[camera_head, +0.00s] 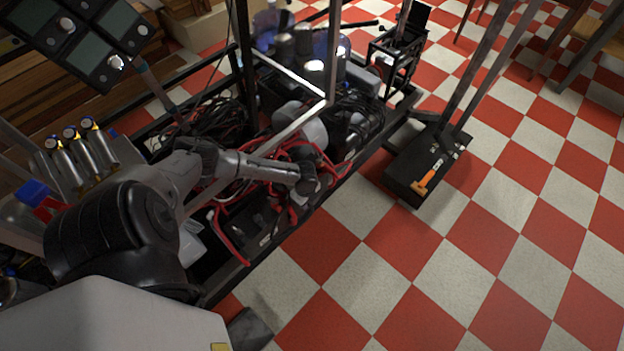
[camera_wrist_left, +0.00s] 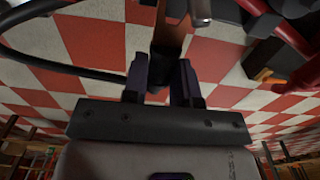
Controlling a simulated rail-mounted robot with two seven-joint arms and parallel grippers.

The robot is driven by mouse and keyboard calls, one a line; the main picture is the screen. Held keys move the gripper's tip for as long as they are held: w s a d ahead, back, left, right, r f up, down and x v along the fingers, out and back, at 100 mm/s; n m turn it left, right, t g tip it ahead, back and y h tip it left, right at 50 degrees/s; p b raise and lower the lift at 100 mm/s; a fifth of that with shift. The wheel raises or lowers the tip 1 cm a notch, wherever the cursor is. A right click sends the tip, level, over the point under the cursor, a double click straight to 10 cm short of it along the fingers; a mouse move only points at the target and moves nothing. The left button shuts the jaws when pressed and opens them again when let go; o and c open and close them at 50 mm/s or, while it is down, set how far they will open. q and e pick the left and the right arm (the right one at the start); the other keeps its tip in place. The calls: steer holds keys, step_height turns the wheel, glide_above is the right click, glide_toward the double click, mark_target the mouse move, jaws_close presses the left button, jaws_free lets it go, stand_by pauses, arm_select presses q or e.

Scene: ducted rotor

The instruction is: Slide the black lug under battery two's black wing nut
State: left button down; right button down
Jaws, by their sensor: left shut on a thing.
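My left gripper (camera_head: 309,184) is over the right-hand edge of the machine frame, among red and black cables. In the left wrist view its two dark fingers (camera_wrist_left: 162,80) are closed on a narrow dark piece (camera_wrist_left: 170,38), which looks like the black lug; its outline is unclear. A black cable (camera_wrist_left: 65,70) curves in from the left towards the fingers. A grey rounded metal end (camera_wrist_left: 200,10) shows at the top, just beyond the fingers; I cannot tell what it is. I cannot make out battery two or its black wing nut. My right gripper is not in view.
Red cables (camera_head: 228,245) loop beside and below my arm. A metal upright (camera_head: 333,50) and a slanting bar (camera_head: 300,118) stand close to the gripper. A black platform with an orange-handled tool (camera_head: 424,183) lies to the right. The checkered floor is clear at the lower right.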

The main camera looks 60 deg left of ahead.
arm_select(q)
steer(key=shift+r+p, duration=0.1)
steer(key=shift+p, duration=0.4)
stand_by(1.0)
stand_by(0.4)
steer(key=shift+s+a, duration=0.3)
steer(key=shift+a, duration=0.5)
steer(key=shift+s+a, duration=0.2)
steer(key=shift+a, duration=0.35)
